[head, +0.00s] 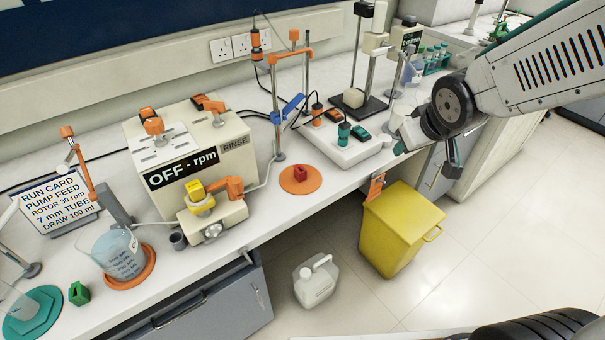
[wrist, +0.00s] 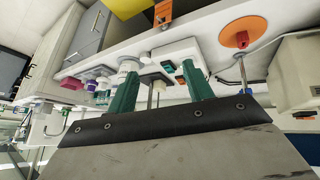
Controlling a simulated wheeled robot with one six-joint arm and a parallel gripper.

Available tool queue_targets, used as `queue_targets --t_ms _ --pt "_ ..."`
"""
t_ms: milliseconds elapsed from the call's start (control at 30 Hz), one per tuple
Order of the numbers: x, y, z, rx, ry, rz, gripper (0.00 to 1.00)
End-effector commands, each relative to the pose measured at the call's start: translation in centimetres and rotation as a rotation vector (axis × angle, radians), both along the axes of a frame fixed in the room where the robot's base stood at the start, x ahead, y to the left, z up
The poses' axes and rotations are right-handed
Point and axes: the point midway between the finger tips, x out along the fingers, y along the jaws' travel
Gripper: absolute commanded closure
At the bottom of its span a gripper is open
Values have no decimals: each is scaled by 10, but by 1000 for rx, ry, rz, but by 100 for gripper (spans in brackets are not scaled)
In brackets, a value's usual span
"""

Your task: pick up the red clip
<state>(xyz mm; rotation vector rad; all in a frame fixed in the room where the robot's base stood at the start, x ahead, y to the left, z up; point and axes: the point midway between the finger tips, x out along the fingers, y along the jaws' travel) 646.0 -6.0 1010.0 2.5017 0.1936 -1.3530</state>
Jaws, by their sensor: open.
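The red clip (head: 301,173) sits on a round orange disc (head: 291,185) on the white bench, below the stand with the orange clamp arm. It also shows small in the wrist view (wrist: 242,40), at the upper right, on the orange disc (wrist: 231,28). My gripper (head: 428,158) is at the right, over the bench's front edge, well apart from the clip. Its two green fingers (wrist: 160,70) are spread with nothing held between them. The clip lies outside the fingers, off to their right in the wrist view.
A pump box (head: 190,150) with a yellow and orange head stands left of the disc. A clamp stand (head: 277,110) rises just behind it. A white block (head: 345,148) with dark green and orange clips stands to the right. A yellow bin (head: 400,225) is on the floor below.

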Motion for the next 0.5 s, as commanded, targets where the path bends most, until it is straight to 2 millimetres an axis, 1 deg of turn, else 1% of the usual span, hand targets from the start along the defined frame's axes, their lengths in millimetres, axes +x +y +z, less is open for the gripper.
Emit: queue_targets --t_ms 33,100,167,200,333,400,500 --pt "17 13 -19 9 -28 54 49" --pt "39 33 -39 34 -91 137 49" --pt "54 53 -58 68 -140 211 49" --pt "61 68 -70 95 -172 260 49" --pt "71 112 -105 206 -254 398 49" --pt "71 133 -119 268 -287 456 49" --pt "67 154 -133 344 -321 515 49"
